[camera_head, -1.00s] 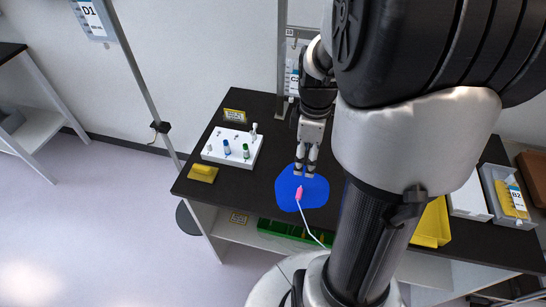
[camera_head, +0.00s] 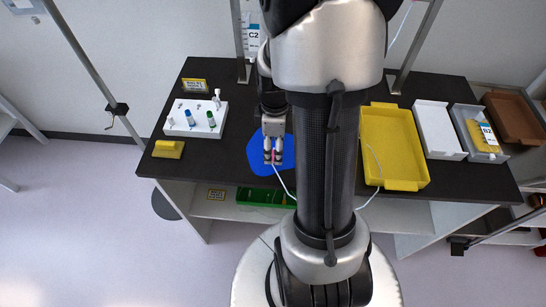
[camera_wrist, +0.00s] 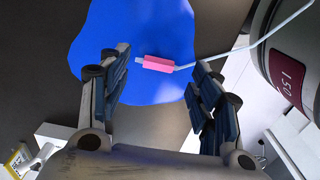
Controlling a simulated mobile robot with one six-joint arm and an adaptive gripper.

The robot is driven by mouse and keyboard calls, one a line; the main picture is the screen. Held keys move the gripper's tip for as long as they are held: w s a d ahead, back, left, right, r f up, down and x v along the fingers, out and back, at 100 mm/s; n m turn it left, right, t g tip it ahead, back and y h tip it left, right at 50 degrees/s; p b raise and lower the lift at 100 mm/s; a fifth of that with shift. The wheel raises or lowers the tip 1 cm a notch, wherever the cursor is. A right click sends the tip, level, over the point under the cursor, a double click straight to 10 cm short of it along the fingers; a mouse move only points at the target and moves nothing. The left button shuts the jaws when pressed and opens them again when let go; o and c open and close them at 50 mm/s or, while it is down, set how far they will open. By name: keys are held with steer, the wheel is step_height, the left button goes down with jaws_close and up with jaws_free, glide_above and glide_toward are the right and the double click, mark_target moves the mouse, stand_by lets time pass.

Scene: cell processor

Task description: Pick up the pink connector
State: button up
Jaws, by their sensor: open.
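The pink connector (camera_wrist: 158,64) lies on a blue mat (camera_wrist: 135,22) in the wrist view, with a white tip on its left end and a white cable (camera_wrist: 245,47) leading off to the right. My gripper (camera_wrist: 160,85) is open, with one finger on each side of the connector's line and nothing held. The connector sits near the fingertips, between them in the picture; I cannot tell the height gap. In the head view my gripper (camera_head: 273,158) is over the blue mat (camera_head: 256,155) on the dark table, and the connector is mostly hidden by the fingers.
A white rack (camera_head: 182,128) with blue- and green-marked vials stands left on the table (camera_head: 215,165), near a yellow block (camera_head: 168,149). A yellow tray (camera_head: 405,186), a white tray (camera_head: 437,130) and a grey bin (camera_head: 470,118) are to the right. A stand pole rises behind.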

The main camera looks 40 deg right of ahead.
mark_target(274, 155)
step_height(274, 155, down, 3)
steer(key=shift+w+d+f+b, duration=0.1)
steer(key=shift+w+f+b, duration=0.1)
steer(key=shift+b, duration=0.35)
steer(key=shift+s+r, duration=0.1)
steer(key=c, duration=0.6)
steer(key=shift+c, duration=0.3)
steer(key=shift+r, duration=0.15)
step_height(274, 155, up, 20)
steer(key=p, duration=0.7)
steer(key=shift+o, duration=0.7)
jaws_close()
